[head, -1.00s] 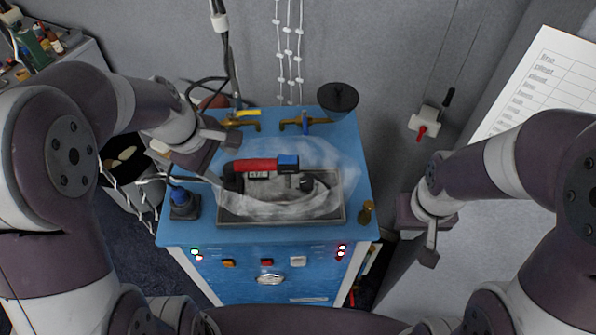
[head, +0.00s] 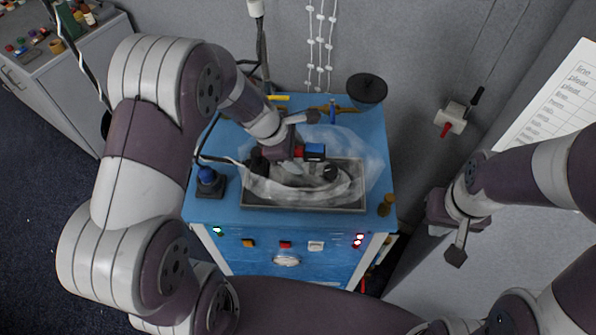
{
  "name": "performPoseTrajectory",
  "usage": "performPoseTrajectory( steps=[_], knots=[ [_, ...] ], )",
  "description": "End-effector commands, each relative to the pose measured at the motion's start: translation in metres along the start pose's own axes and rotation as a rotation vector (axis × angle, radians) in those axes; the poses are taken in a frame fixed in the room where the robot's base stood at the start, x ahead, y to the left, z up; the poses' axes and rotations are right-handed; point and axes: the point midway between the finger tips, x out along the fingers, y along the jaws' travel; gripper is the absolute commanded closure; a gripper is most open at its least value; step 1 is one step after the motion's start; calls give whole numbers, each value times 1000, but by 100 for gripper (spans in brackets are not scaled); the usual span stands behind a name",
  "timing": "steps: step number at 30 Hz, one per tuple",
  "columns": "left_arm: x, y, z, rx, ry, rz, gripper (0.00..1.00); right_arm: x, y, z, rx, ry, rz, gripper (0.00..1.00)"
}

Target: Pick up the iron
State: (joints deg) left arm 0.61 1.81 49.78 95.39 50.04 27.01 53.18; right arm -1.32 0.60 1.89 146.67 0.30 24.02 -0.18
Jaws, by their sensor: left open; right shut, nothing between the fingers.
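My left gripper (head: 298,136) is open over the handle and hides most of the red part. I cannot tell whether its fingers touch the handle. The iron's dark left end and lower body show only partly through the film. My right gripper (head: 456,240) is shut and empty, away to the right of the cabinet.
Brass taps (head: 335,108), a black funnel (head: 367,90) and cables stand behind the tray. A grey side cabinet (head: 75,95) holds small items.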

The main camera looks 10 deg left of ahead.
Motion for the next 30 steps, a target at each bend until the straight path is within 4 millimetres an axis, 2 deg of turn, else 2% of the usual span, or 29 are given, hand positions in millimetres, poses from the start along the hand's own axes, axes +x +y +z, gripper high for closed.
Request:
performPoseTrajectory(
  steps=[3,8,10,14,25,30],
  knots=[
    [10,0,0,0,0,0,40,0,0,0,0,-1,0,100],
    [10,0,0,1,0,0,40,0,0,0,0,-1,0,100],
    [10,0,0,1,0,0,56,0,0,0,0,-1,0,100],
    [10,0,0,1,0,0,98,0,0,0,0,-1,0,100],
    [6,2,2,2,-1,6,100,0,0,0,0,-1,0,100],
    [-6,5,6,3,-1,6,100,2,0,0,0,-1,0,100]
  ],
)
